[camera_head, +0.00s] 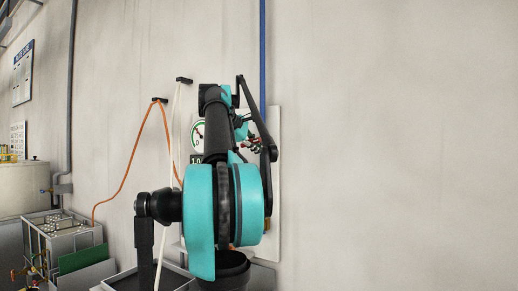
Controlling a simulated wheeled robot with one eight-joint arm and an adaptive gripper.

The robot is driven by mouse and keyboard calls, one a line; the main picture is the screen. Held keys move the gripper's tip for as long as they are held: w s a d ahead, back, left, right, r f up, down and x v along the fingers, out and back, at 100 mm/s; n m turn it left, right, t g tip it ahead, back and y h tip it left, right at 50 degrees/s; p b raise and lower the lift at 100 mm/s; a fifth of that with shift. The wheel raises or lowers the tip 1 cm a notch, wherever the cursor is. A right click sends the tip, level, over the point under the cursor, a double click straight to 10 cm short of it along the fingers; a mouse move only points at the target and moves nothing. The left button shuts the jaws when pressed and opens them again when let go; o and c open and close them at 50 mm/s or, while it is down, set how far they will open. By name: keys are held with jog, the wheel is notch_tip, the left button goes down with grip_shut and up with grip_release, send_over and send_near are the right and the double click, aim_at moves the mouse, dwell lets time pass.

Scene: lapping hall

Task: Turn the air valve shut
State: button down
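A pale panel (274,190) is fixed to the wall, with a blue pipe (262,50) running down to it from above. A round pressure gauge (197,132) with a green and red dial shows at the panel's left. My teal and black arm stands in front of the panel and covers most of its middle. The air valve cannot be made out; it may be hidden behind my arm. The end of my arm, with my gripper (250,140), is at the panel beside the blue pipe, mostly hidden by my own links. Its fingers cannot be made out clearly.
An orange hose (130,165) and a white hose (175,120) hang from black wall hooks left of the panel. A metal crate (62,237), a green board (82,257) and a pale tank (22,188) stand at the lower left. The wall at right is bare.

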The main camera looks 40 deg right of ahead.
jog(key=shift+w+a+f+m+t+y, duration=0.1)
jog(key=shift+w+f+m+t+y, duration=0.1)
jog(key=shift+m+t+y, duration=0.4)
jog(key=shift+t, duration=0.3)
jog(key=c, duration=1.6)
grip_release()
jog(key=shift+r, duration=0.1)
jog(key=v, duration=1.2)
jog(key=shift+a+f, duration=0.1)
jog(key=shift+f, duration=0.1)
